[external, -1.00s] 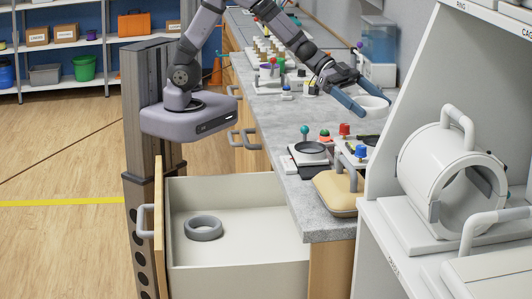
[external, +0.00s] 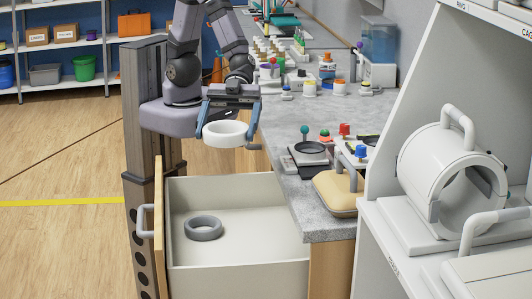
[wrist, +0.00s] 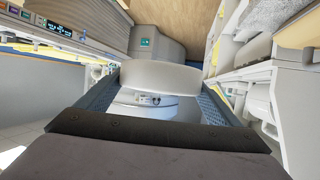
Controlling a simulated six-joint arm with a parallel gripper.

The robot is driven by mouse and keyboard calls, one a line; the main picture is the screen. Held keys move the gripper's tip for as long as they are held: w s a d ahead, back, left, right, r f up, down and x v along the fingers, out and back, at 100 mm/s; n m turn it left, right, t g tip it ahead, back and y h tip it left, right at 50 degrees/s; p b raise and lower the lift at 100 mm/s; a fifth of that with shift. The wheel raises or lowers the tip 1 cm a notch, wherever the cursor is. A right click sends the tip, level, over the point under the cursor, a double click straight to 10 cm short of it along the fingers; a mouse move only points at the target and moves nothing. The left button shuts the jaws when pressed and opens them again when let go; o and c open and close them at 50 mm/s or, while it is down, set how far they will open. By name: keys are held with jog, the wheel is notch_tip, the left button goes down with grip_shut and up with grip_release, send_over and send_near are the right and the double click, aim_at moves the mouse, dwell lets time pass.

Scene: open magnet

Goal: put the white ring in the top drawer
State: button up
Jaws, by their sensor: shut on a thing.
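The white ring (external: 226,134) is held between the two blue fingers of my gripper (external: 228,128). It hangs in the air above the back part of the open top drawer (external: 238,250), clear of the drawer walls. In the wrist view the ring (wrist: 160,76) fills the space between the fingers of my gripper (wrist: 160,92). A grey ring (external: 203,228) lies flat on the drawer floor, toward its left side. The rest of the drawer floor is bare.
The grey counter (external: 305,215) borders the drawer on the right. A white cylindrical magnet model (external: 450,180) sits on a shelf at right.

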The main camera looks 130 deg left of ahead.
aim_at(206, 125)
jog(key=shift+m+g+h, duration=0.3)
jog(key=shift+m+g, duration=0.4)
jog(key=s+d, duration=0.1)
jog(key=s, duration=0.1)
jog(key=s+d, duration=0.2)
jog(key=shift+s+f, duration=0.15)
jog(key=shift+w+f+p, duration=0.2)
jog(key=shift+f+p, duration=0.45)
jog(key=shift+f, duration=17.75)
jog(key=shift+f, duration=0.15)
jog(key=o, duration=1.1)
jog(key=shift+a, duration=0.1)
